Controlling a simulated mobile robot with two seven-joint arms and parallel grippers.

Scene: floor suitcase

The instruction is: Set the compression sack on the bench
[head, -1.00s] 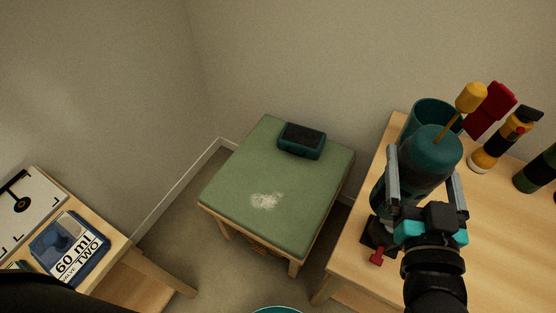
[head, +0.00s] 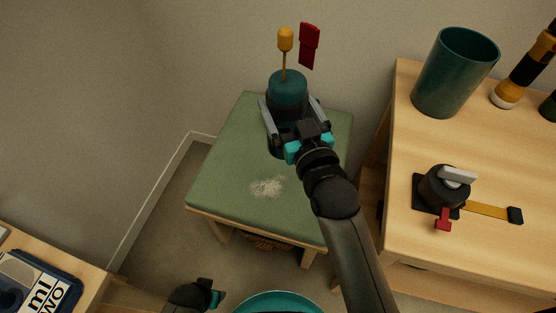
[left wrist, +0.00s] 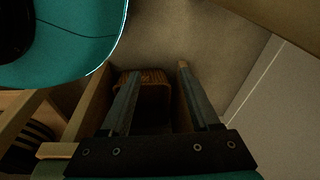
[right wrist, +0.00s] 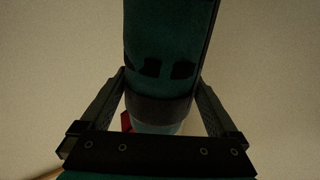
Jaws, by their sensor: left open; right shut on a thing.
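The compression sack, as I take it, is a dark teal cylinder (head: 287,88) with a yellow knob on a thin stem and a red tag above it. It stands roughly upright in my right gripper (head: 290,102), whose fingers close on its two sides. It is over the rear part of the green-topped bench (head: 228,170); whether its base touches the bench I cannot tell. The right wrist view shows the sack (right wrist: 168,50) between the fingers. My left gripper (head: 207,296) is low at the bottom of the head view; its fingers (left wrist: 157,72) are apart and empty.
A pale powdery patch (head: 267,187) marks the bench top. A wooden table at right (head: 480,240) holds a teal cup (head: 455,72), a black device with a red clip (head: 445,188) and bottles. A teal rim (head: 278,303) shows below. A blue-labelled box (head: 38,285) lies at lower left.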

